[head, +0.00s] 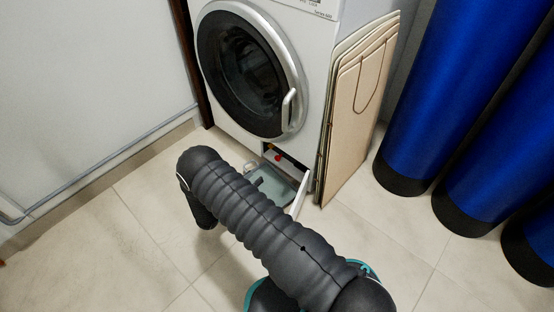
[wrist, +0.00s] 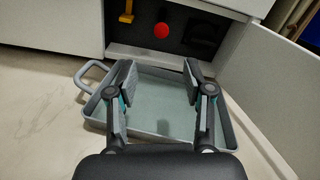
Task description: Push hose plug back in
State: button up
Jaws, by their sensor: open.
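A washing machine (head: 262,70) stands ahead with its round door shut. Its low service flap (head: 299,192) is swung open to the right; the flap also shows in the wrist view (wrist: 275,85). Inside the opening are a red round knob or cap (wrist: 161,31) and a yellow piece (wrist: 127,12) hanging to its left. I cannot tell which part is the hose plug. A grey tray (wrist: 88,105) with a loop handle lies on the floor before the opening. My gripper (wrist: 160,75) is open and empty over the tray, its fingers pointing toward the opening.
Folded beige boards (head: 355,110) lean against the machine's right side, close to the flap. Several tall blue cylinders (head: 440,90) with black bases stand at the right. A white wall (head: 80,90) is at the left. The tiled floor (head: 130,250) is clear at the front left.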

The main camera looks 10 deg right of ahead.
aim_at(276, 159)
jog(key=b+x, duration=0.1)
jog(key=x, duration=1.2)
jog(key=shift+w+d, duration=0.15)
jog(key=shift+d, duration=0.1)
grip_shut()
